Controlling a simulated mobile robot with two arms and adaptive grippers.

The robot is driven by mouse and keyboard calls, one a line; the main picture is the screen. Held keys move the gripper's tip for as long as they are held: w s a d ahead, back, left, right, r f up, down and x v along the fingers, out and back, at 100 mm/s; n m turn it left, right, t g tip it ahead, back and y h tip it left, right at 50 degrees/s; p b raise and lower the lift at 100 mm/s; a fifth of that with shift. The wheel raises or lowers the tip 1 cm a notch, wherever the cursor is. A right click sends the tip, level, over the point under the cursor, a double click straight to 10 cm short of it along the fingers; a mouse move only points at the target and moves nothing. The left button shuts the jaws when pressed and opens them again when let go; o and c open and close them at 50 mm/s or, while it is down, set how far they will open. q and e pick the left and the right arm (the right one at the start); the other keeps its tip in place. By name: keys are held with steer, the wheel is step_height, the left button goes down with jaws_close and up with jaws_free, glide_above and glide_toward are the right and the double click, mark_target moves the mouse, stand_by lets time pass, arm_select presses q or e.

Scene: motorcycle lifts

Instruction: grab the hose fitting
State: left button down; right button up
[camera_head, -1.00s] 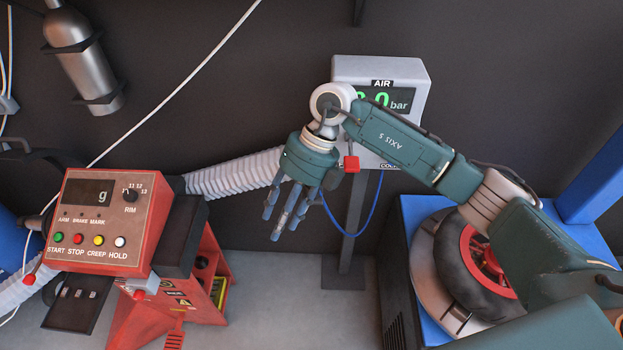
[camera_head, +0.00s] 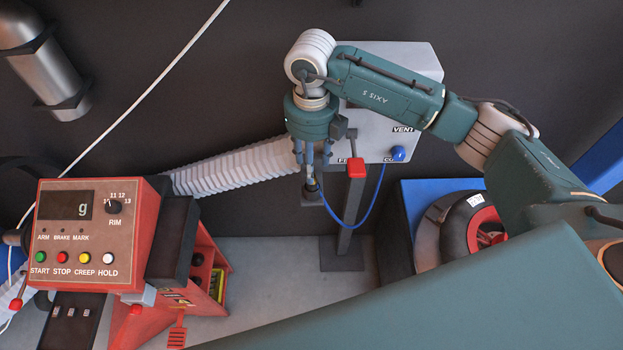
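The hose fitting (camera_head: 312,186) is a small dark piece with a lighter band. It stands upright on a small dark holder at the end of the blue hose (camera_head: 352,225), left of the air unit's post. My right gripper (camera_head: 312,164), teal with grey fingers, points down directly above it. The fingers are spread apart around or just over the fitting's top; contact cannot be made out. The front finger hides part of the top. My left gripper is not in view.
The grey air unit (camera_head: 425,75) is partly behind my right arm; a red-tipped lever (camera_head: 356,168) is close right of the gripper. A red control box (camera_head: 95,225) and a ribbed white duct (camera_head: 235,168) are at left. A tyre machine (camera_head: 420,195) is at right.

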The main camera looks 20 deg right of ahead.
steer(key=shift+f, duration=0.6)
step_height(320, 180, down, 4)
steer(key=p, duration=0.3)
steer(key=shift+d+f, duration=0.1)
steer(key=shift+f, duration=0.4)
steer(key=shift+w, duration=0.1)
steer(key=shift+c, duration=1.3)
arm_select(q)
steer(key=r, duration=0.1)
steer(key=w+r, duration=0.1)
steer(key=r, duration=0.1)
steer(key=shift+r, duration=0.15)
arm_select(e)
jaws_close()
